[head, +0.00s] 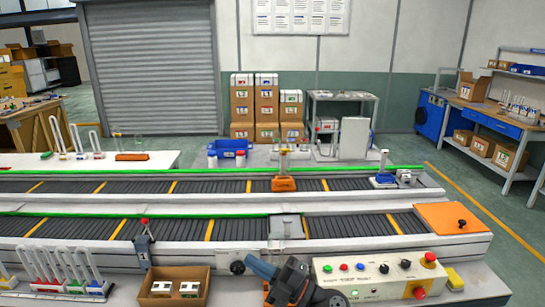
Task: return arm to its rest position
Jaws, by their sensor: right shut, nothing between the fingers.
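My right gripper (262,267) shows at the bottom centre of the head view, dark with a blue part. It is shut and holds nothing. It is over the front edge of the conveyor bench, just left of the control panel (375,276) and right of an open cardboard box (150,287). My left gripper is not in view.
Two conveyor belts (180,229) with yellow stripes cross the view. An orange fixture (284,184) stands on the far belt. An orange plate (448,217) lies at the right end. Racks with looped tubes (62,272) stand front left. The floor at right is clear.

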